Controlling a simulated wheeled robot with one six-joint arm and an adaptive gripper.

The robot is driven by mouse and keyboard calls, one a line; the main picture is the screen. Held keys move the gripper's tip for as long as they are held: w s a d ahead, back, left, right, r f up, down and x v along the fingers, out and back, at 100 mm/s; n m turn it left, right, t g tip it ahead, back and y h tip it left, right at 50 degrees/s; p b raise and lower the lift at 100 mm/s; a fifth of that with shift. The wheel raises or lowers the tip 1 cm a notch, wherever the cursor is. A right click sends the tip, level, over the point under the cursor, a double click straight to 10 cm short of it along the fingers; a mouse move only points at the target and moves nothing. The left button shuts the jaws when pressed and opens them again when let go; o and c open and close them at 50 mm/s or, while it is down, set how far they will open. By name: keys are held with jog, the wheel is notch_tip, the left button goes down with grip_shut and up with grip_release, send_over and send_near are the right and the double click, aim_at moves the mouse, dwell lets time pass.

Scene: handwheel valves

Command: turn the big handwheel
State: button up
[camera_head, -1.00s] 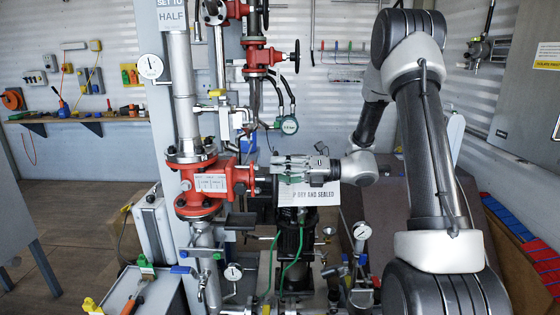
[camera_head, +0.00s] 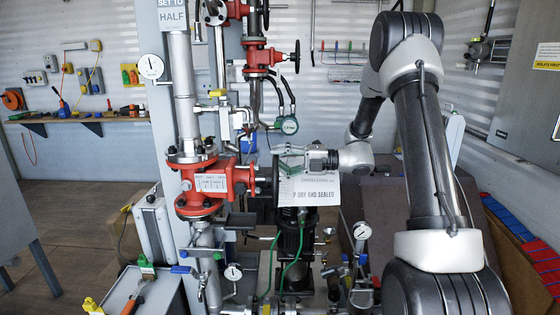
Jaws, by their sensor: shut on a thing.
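The big red valve (camera_head: 205,187) sits in the vertical pipe left of centre, with a pale label plate on its body. Its big dark handwheel (camera_head: 275,181) stands on the right side of the valve and shows nearly edge-on as a thin upright line. My gripper (camera_head: 282,163) reaches in from the right and is shut on the handwheel's rim, at its upper part. The fingertips are small and partly hidden, so the exact grip is hard to see. A sign at the top left reads "SET TO HALF" (camera_head: 172,14).
A white card ending "DRY AND SEALED" (camera_head: 317,195) is just below my wrist. Pipes, small gauges (camera_head: 233,272) and green hoses crowd the space below.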

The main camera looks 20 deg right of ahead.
jog(key=v, duration=0.3)
jog(key=shift+s+d, duration=0.1)
jog(key=shift+d, duration=0.05)
dwell(0.4)
jog(key=s+a+f+n, duration=0.2)
jog(key=s+f+n, duration=0.35)
jog(key=n, duration=0.75)
jog(key=w+f+n, duration=0.1)
jog(key=f+n, duration=0.1)
jog(key=n, duration=0.3)
jog(key=f+n, duration=0.2)
jog(key=n, duration=0.3)
jog(key=w+d+f+n, duration=0.1)
jog(key=f+n, duration=0.2)
jog(key=n, duration=0.3)
jog(key=shift+w, duration=0.3)
